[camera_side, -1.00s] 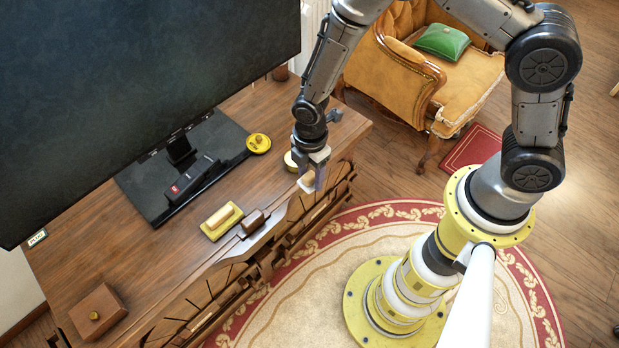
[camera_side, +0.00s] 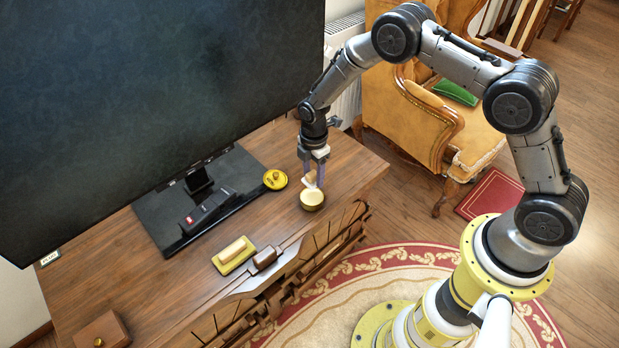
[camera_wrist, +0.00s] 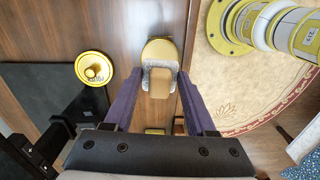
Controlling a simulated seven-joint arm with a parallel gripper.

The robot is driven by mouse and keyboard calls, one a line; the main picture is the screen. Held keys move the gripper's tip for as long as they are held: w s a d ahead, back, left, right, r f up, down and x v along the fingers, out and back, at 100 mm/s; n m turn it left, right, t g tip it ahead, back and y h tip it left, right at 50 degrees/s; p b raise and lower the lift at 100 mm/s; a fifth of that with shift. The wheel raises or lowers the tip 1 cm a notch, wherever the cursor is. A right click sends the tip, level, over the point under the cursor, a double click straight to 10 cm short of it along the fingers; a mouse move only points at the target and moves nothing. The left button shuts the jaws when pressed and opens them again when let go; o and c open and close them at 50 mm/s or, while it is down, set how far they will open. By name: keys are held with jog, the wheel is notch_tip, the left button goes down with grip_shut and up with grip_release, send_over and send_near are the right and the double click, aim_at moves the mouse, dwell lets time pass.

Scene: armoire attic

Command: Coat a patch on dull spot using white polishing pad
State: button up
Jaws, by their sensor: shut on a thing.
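My gripper (camera_side: 313,168) points down over the desk and is shut on the white polishing pad (camera_side: 310,184). The pad is tilted just above or at the open round tin (camera_side: 312,203) of pale yellow content. I cannot tell whether they touch. In the wrist view the pad (camera_wrist: 160,80), with a tan grip and grey-white fluffy edges, sits between my fingers and covers part of the tin (camera_wrist: 164,48). The yellow lid (camera_side: 275,179) lies on the desk left of the tin. I cannot make out a dull spot.
A large dark monitor (camera_side: 130,90) stands on a black base (camera_side: 165,218) at the left. A yellow block on a tray (camera_side: 234,254), a brown block (camera_side: 264,257) and a wooden box (camera_side: 101,332) lie along the desk (camera_side: 130,262). An armchair (camera_side: 415,125) stands behind.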

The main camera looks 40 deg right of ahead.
aim_at(313, 196)
jog(key=shift+f, duration=2.8)
jog(key=shift+f, duration=0.45)
jog(key=shift+r, duration=3.6)
